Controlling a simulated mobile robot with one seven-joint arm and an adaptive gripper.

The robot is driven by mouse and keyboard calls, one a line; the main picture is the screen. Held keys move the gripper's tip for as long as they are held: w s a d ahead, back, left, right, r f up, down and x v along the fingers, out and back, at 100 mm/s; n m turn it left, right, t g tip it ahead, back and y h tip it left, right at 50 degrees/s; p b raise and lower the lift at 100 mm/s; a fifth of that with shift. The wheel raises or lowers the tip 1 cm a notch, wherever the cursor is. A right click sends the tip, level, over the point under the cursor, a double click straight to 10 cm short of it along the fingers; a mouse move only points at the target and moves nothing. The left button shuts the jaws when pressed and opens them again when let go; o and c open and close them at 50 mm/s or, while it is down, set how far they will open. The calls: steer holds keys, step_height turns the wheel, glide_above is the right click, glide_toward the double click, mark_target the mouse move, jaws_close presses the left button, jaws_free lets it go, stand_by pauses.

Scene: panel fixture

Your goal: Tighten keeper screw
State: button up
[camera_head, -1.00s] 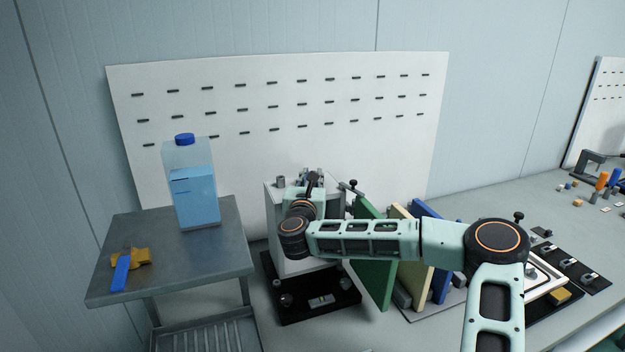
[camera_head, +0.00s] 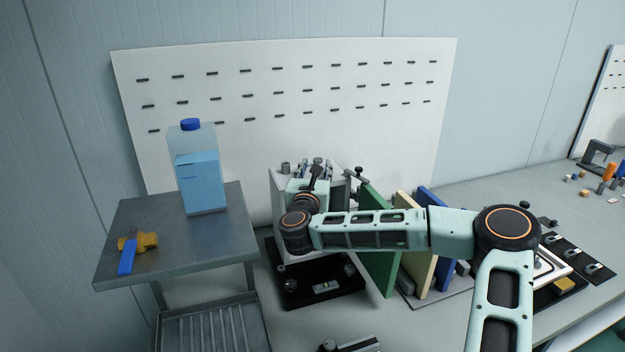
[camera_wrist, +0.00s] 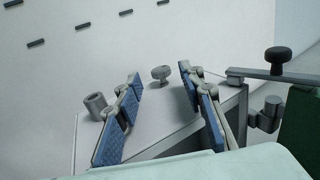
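A light grey box-shaped fixture (camera_wrist: 165,120) stands on a black base (camera_head: 320,288) on the bench. In the wrist view, a small grey knob-headed screw (camera_wrist: 161,74) stands on its top, and a grey hollow cylinder (camera_wrist: 96,106) stands to the left. A black knob (camera_wrist: 278,56) sits on a flat bar (camera_wrist: 270,76) at the right. I cannot tell for sure which is the keeper screw. My gripper (camera_wrist: 160,82) is open and empty, its blue-padded fingers on either side of the grey knob in the picture. Contact is not visible. In the head view, my arm partly hides the fixture.
A green panel (camera_head: 380,270), a cream panel and a blue panel stand right of the fixture. A metal cart (camera_head: 170,262) at the left holds a blue-capped bottle (camera_head: 200,180) and a blue-and-orange tool (camera_head: 130,255). A slotted white board (camera_head: 300,75) stands behind.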

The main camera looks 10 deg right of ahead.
steer(key=v, duration=0.9)
steer(key=shift+s, duration=0.15)
